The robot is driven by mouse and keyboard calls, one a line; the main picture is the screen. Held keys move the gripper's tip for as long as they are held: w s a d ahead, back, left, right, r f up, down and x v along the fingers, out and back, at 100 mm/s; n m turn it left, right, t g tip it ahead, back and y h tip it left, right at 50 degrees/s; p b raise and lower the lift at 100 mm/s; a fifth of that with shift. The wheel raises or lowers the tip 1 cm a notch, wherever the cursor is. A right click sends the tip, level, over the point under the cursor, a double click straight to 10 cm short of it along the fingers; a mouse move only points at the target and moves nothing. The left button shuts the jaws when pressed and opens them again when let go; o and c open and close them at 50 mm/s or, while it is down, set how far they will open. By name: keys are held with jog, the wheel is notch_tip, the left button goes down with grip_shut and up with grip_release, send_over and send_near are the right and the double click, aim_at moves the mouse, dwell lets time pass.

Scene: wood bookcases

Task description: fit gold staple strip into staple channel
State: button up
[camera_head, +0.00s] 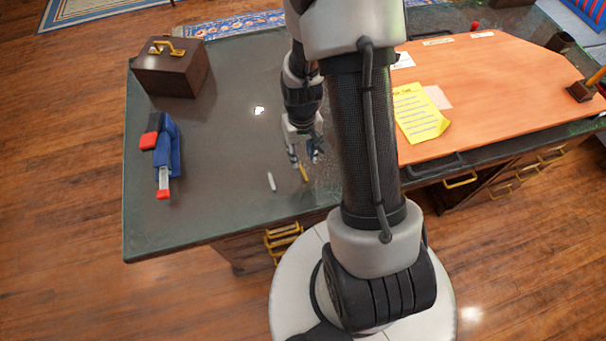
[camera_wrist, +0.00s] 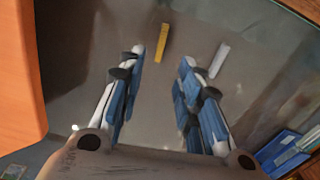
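The gold staple strip (camera_head: 304,174) lies on the dark desk top, just below my gripper's fingertips in the head view. In the wrist view the gold strip (camera_wrist: 162,42) lies beyond the fingertips, between their lines. My gripper (camera_head: 304,157) points down above the desk. Its two blue-padded fingers are apart and empty in the wrist view (camera_wrist: 158,66). The blue and red stapler (camera_head: 168,150) lies at the desk's left side. Its light grey staple channel (camera_head: 163,178) extends toward the front with a red end. The channel's inside is too small to make out.
A white strip (camera_head: 271,181) lies left of the gold one, and right of it in the wrist view (camera_wrist: 220,60). A brown box (camera_head: 172,75) with a gold handle stands at the back left. An orange desk surface (camera_head: 490,90) with yellow paper (camera_head: 419,113) is at right.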

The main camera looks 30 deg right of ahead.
aim_at(302, 169)
notch_tip(302, 169, down, 8)
jog(key=b, duration=0.3)
jog(key=shift+c, duration=0.6)
grip_shut()
